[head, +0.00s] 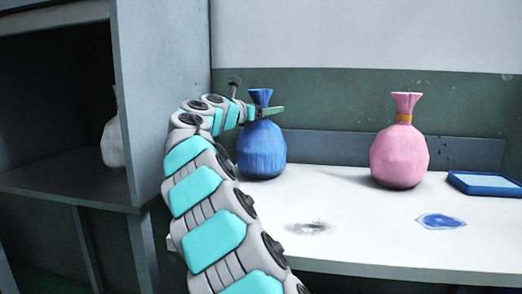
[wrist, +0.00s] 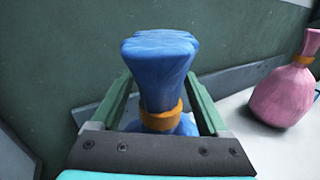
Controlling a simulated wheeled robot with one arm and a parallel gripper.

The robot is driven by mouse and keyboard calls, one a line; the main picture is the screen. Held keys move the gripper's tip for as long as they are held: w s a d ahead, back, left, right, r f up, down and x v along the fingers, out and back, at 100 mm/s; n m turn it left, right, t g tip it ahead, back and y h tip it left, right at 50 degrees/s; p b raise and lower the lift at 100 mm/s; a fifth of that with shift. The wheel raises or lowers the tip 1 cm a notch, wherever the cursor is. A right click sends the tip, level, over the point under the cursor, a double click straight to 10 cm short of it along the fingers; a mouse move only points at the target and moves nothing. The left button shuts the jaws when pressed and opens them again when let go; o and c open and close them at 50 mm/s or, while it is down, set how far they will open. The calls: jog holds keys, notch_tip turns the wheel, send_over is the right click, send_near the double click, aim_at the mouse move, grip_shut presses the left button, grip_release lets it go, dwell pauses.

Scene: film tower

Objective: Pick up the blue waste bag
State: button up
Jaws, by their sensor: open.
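The blue waste bag (head: 262,150) stands upright on the white table, near the wall. In the wrist view, its gathered top (wrist: 160,70) and orange tie show large in the middle. My gripper (head: 268,111) is at the bag's neck. In the wrist view, my gripper (wrist: 160,95) is open, with one green finger on each side of the neck. A gap shows between the neck and the fingers there. Most of the bag's body is hidden in the wrist view.
A pink bag (head: 400,155) stands to the right on the white table (head: 350,235). A blue tray (head: 486,184) lies beyond it. A blue flat patch (head: 441,221) and a dark smudge (head: 308,228) mark the tabletop. A grey partition (head: 165,100) and a pale bag (head: 113,142) are left.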

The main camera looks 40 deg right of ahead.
jog(key=shift+d, duration=0.15)
grip_shut()
dwell(0.5)
jog(key=shift+r, duration=0.1)
dwell(0.8)
